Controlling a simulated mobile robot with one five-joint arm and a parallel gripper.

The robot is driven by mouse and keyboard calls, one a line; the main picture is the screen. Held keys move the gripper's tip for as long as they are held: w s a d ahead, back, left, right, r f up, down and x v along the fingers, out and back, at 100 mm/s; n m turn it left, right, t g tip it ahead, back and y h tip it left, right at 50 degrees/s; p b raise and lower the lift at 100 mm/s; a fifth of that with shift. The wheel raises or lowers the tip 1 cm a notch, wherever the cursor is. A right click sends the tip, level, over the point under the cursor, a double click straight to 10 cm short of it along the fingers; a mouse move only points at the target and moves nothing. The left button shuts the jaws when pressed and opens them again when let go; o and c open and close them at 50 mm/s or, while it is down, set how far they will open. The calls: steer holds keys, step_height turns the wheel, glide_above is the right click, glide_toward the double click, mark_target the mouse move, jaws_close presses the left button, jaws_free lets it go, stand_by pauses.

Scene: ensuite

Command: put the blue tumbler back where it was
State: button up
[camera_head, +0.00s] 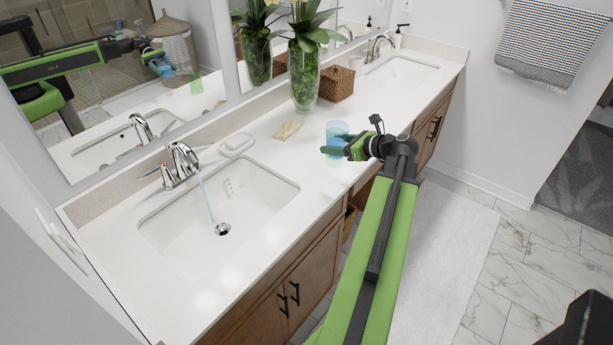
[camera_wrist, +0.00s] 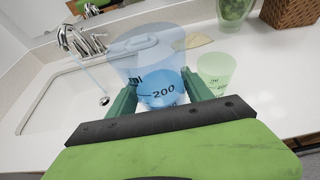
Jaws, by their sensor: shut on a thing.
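The blue tumbler (camera_head: 337,130) is see-through, with dark markings that include "200" in the wrist view (camera_wrist: 160,78). My gripper (camera_head: 337,149) is shut on it, one finger on each side (camera_wrist: 158,97). The tumbler is over the counter between the two sinks and looks raised in the mirror; its exact height is hard to tell. A green see-through tumbler (camera_wrist: 213,72) stands on the counter just right of my gripper in the wrist view.
Water runs from the near faucet (camera_head: 181,158) into the near sink (camera_head: 250,190). A soap dish (camera_head: 237,144) and tan cloth-like piece (camera_head: 288,130) lie near it. A plant vase (camera_head: 304,78) and woven basket (camera_head: 337,83) stand behind my gripper. The counter front (camera_head: 290,225) is clear.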

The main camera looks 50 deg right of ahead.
steer(key=b, duration=0.7)
glide_above(304, 166)
steer(key=f, duration=0.7)
steer(key=shift+s, duration=0.2)
steer(key=shift+w, duration=0.1)
step_height(304, 166, down, 4)
steer(key=b, duration=0.4)
steer(key=shift+f, duration=0.2)
steer(key=shift+r, duration=0.25)
steer(key=shift+f, duration=0.2)
steer(key=o, duration=1.4)
